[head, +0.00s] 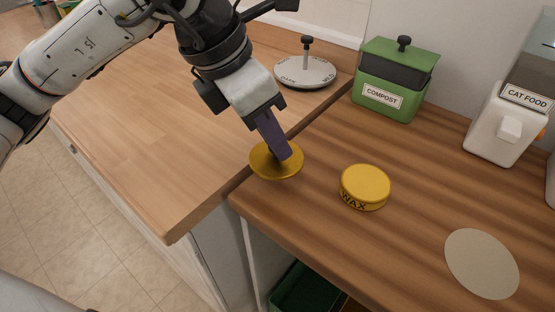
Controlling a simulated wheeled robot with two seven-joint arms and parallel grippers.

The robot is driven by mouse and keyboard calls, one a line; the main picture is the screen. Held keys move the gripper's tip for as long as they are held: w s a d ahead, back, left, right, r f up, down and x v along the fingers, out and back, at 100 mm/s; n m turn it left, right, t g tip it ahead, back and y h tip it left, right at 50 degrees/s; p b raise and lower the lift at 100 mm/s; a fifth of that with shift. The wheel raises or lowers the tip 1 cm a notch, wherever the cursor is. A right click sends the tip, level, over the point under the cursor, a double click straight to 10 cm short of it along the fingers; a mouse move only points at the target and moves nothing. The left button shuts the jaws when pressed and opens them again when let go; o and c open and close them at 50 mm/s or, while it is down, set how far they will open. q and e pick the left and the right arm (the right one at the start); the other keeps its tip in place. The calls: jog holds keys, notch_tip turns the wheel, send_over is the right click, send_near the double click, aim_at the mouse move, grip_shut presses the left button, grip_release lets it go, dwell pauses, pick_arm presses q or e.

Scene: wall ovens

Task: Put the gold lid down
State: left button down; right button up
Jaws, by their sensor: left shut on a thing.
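The gold lid (262,165) is a round, shallow disc in the head view, near the corner where the two wooden counters meet. My left gripper (276,150) comes down from above and is shut on the lid at its middle. The fingers hide the lid's grip. I cannot tell whether the lid touches the counter or hangs just above it. A round yellow tin marked WAX (364,188) stands to the right of the lid, apart from it. My right gripper is not in view.
A grey lid with a black knob (305,72) lies on the lighter counter. A green COMPOST bin (392,80) and a white CAT FOOD dispenser (503,122) stand at the back. A flat beige disc (481,263) lies at right. Bare wood surrounds the tin.

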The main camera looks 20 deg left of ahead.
aim_at(272, 159)
pick_arm(q)
notch_tip(272, 159, down, 5)
jog(key=shift+s+r, duration=0.1)
jog(key=shift+f, duration=0.5)
jog(key=shift+f+b, duration=0.2)
jog(key=shift+b, duration=0.1)
jog(key=c, duration=1.6)
grip_release()
jog(key=shift+r, duration=0.1)
jog(key=shift+r, duration=0.1)
